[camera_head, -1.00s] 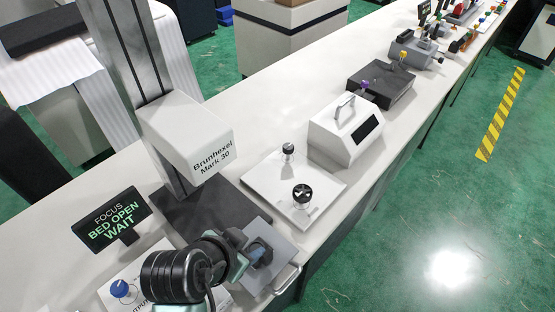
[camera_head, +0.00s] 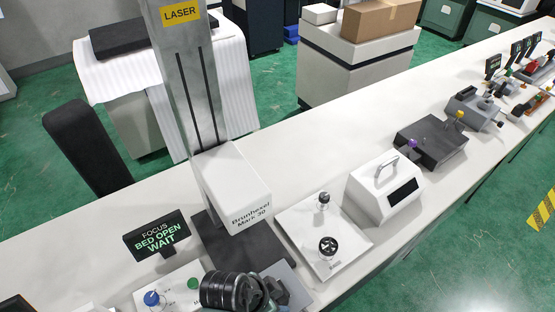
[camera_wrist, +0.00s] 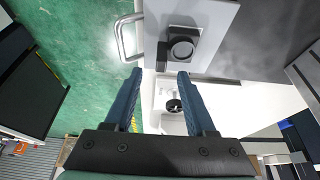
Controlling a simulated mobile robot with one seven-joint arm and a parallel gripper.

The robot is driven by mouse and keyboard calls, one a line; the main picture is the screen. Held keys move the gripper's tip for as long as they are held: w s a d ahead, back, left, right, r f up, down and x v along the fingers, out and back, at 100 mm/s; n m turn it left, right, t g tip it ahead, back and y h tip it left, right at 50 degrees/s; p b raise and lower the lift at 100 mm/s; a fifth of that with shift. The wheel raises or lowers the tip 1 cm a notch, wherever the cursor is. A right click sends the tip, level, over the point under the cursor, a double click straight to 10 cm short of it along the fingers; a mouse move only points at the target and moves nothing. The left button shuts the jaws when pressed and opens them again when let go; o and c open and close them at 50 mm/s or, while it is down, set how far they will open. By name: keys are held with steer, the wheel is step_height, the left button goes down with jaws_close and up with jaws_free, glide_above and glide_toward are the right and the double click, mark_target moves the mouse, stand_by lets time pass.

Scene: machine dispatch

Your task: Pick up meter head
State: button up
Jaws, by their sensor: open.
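A dark block with a round black face (camera_wrist: 181,48), which looks like the meter head, is on a light grey plate (camera_wrist: 215,18) at the top of the wrist view. My gripper (camera_wrist: 160,76) is open, its two blue fingers apart and pointing toward the plate's edge. Nothing is between the fingertips. The block lies ahead of the right finger, apart from it as far as I can tell. In the head view my wrist covers much of the grey plate (camera_head: 298,285) at the bottom, so the block is hard to make out there.
The laser column with its white head (camera_head: 235,190) stands over a dark bed (camera_head: 210,240). A white plate with two black-knobbed posts (camera_head: 300,225) and a white handled box (camera_head: 383,195) stand to the right. A metal handle (camera_wrist: 125,38) borders the grey plate.

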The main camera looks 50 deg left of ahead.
mark_target(282, 300)
steer(key=shift+p+x, duration=0.6)
steer(key=shift+x, duration=2.25)
steer(key=shift+a, duration=0.1)
steer(key=shift+c, duration=0.2)
jaws_close()
